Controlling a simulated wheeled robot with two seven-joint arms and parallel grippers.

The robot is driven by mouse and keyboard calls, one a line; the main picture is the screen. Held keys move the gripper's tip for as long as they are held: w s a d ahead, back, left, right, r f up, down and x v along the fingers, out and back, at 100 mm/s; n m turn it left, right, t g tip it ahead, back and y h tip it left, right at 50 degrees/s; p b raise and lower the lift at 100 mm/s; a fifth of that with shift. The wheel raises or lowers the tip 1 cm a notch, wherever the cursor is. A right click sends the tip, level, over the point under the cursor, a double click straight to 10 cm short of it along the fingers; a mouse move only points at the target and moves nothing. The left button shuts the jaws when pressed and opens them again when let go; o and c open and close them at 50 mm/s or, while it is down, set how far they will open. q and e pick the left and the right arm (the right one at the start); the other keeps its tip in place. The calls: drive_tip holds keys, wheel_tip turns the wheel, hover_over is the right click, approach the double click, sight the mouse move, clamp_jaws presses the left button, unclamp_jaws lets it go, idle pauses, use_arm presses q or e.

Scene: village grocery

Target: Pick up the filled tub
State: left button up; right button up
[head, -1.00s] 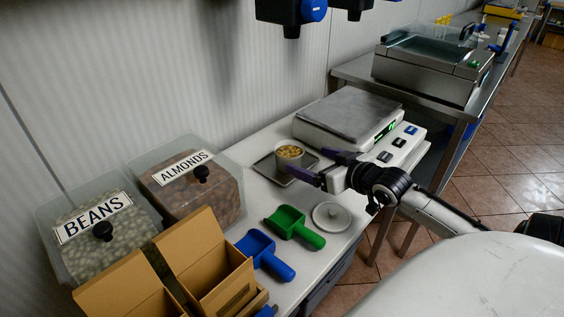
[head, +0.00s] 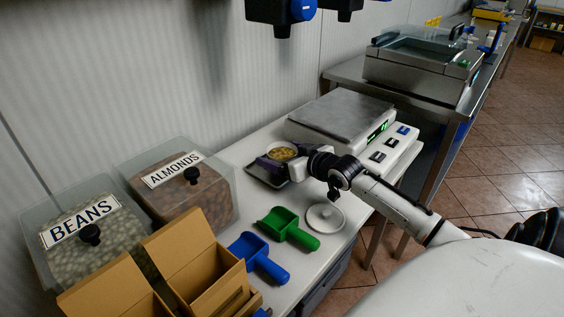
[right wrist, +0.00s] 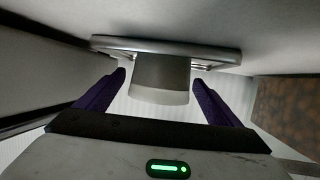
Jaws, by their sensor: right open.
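The filled tub (head: 283,152), a small round pale cup with yellowish-brown contents, stands on a small metal tray (head: 262,176) beside the scale. In the right wrist view, the tub (right wrist: 160,80) sits between the two purple fingers, against the tray's edge (right wrist: 110,42). My right gripper (head: 272,161) is open around the tub. The right wrist view shows the gripper (right wrist: 160,84) with a gap on each side of the tub. In the head view the gripper hides the tub's lower part. My left gripper is not in view.
The scale (head: 340,115) stands just behind and right of the tub. A round white lid (head: 325,218), a green scoop (head: 288,228) and a blue scoop (head: 258,257) lie in front. Bins of almonds (head: 185,190) and beans (head: 92,245) and open cardboard boxes (head: 205,265) are at left.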

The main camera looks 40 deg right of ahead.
drive_tip(key=shift+r, duration=0.1)
drive_tip(key=c, duration=1.2)
